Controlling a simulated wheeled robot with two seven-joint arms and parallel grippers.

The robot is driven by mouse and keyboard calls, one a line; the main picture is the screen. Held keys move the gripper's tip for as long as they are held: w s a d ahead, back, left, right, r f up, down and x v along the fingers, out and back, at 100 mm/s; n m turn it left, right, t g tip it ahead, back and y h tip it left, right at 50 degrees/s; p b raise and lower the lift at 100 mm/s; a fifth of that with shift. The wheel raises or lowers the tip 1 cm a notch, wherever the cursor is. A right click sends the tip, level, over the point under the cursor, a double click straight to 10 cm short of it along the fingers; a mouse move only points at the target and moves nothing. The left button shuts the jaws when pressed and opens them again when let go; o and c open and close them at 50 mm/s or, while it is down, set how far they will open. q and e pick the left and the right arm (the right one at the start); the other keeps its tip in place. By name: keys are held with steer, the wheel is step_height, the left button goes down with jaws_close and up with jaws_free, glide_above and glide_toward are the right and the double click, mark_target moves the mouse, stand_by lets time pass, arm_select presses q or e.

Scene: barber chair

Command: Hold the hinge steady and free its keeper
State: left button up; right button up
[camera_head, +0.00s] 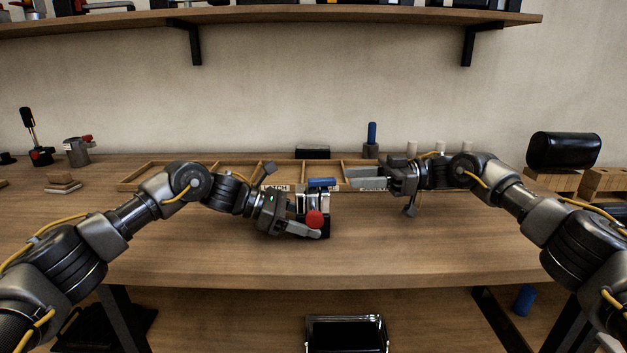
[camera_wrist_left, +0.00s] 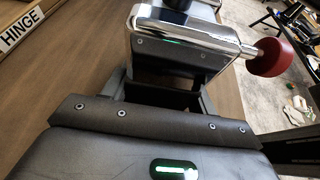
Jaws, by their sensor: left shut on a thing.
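The hinge (camera_head: 314,203) is a chrome and black block with a red knob (camera_head: 314,219) at its front, standing on the bench near the middle. A blue bar (camera_head: 321,183) lies across its top; I cannot tell whether this is the keeper. My left gripper (camera_head: 305,228) is shut on the hinge from the left, low down. In the left wrist view the chrome body (camera_wrist_left: 185,35) and red knob (camera_wrist_left: 273,57) show beyond the gripper; the contact is partly hidden. My right gripper (camera_head: 362,178) is right of the hinge, fingers pointing left, apparently open and empty.
A shallow wooden tray (camera_head: 135,186) with compartments runs behind the arms; its HINGE label (camera_wrist_left: 22,27) shows in the left wrist view. A blue-handled tool (camera_head: 372,134) stands behind it. A black roll (camera_head: 562,150) rests at right. The front bench is clear.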

mark_target(313, 179)
steer(key=a, duration=0.6)
steer(key=s+a, duration=0.1)
steer(key=a, duration=0.3)
steer(key=shift+s+a, duration=0.1)
jaws_close()
